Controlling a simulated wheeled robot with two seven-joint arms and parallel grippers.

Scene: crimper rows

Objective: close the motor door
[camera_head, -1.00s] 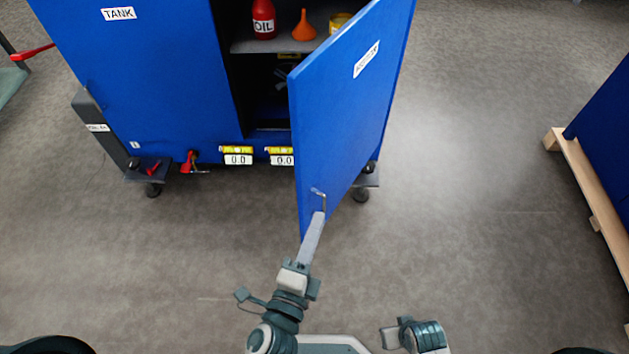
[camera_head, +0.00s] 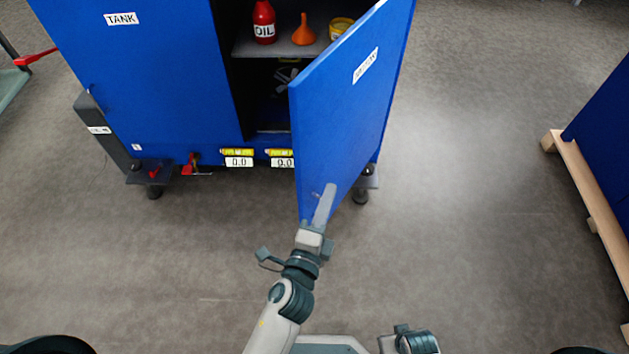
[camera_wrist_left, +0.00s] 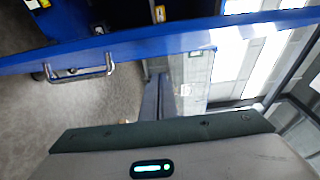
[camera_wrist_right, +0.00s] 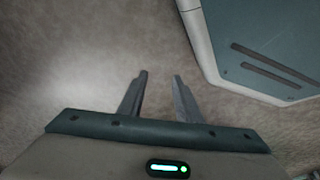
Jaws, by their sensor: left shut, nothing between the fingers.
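The blue motor door (camera_head: 350,110) stands open, swung out toward me from the right of the cabinet. Its white label is too slanted to read. The metal handle (camera_wrist_left: 80,73) shows on the door in the left wrist view; in the head view my fingers cover it. My left gripper (camera_head: 329,188) is shut and empty, its fingers overlapping the door's lower outer part. In the left wrist view the left fingers (camera_wrist_left: 158,95) lie to the right of the handle, not around it. Contact with the door cannot be told. My right gripper (camera_wrist_right: 160,78) is open and empty above bare floor.
The closed TANK door (camera_head: 145,70) is at left. Inside the cabinet are a red OIL bottle (camera_head: 264,22), an orange funnel (camera_head: 303,31) and a yellow tin (camera_head: 340,27). A blue unit on a wooden pallet (camera_head: 590,205) stands at far right. Floor right of the door is clear.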

